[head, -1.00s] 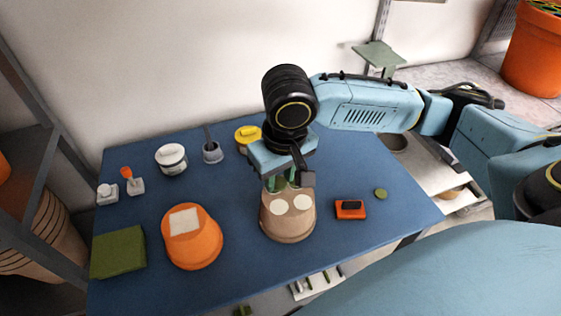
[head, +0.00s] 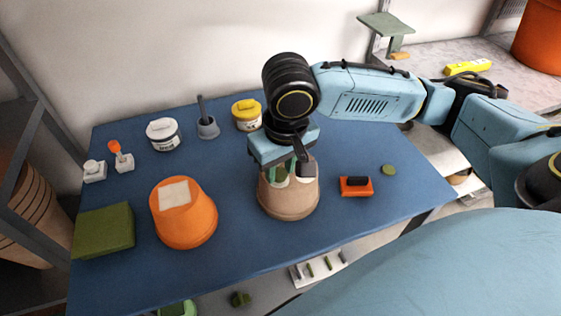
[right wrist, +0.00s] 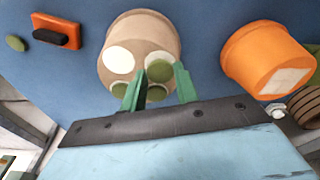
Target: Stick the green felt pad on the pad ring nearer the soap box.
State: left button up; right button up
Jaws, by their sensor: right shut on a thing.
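An upturned beige pot (head: 290,203) stands mid-table, with two white round pad rings on its top; the left one in the right wrist view (right wrist: 118,60) is bare. Two green pads (right wrist: 120,89) sit on its other side. My right gripper (right wrist: 160,76) is shut on a green felt pad (right wrist: 160,70), over the second white ring, on the side toward the orange pot. I cannot tell whether pad and ring touch. In the head view my right gripper (head: 283,177) hides part of the top. I cannot tell for sure which thing is the soap box. My left gripper is not in view.
An orange pot (head: 190,222) and a green box (head: 103,230) stand left. An orange block with a black top (head: 356,186) and a loose green disc (head: 389,169) lie right. Several small jars and holders line the back. Blue table (head: 240,255) is clear in front.

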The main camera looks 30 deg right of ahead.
jog(key=shift+f, duration=0.2)
dwell(0.3)
jog(key=shift+f+p, duration=0.25)
jog(key=shift+p, duration=1.75)
dwell(1.2)
jog(key=o, duration=1.3)
jog(key=shift+c, duration=0.2)
jog(key=shift+r, duration=0.1)
notch_tip(320, 180, up, 8)
jog(key=p, duration=1.1)
jog(key=shift+c, duration=0.5)
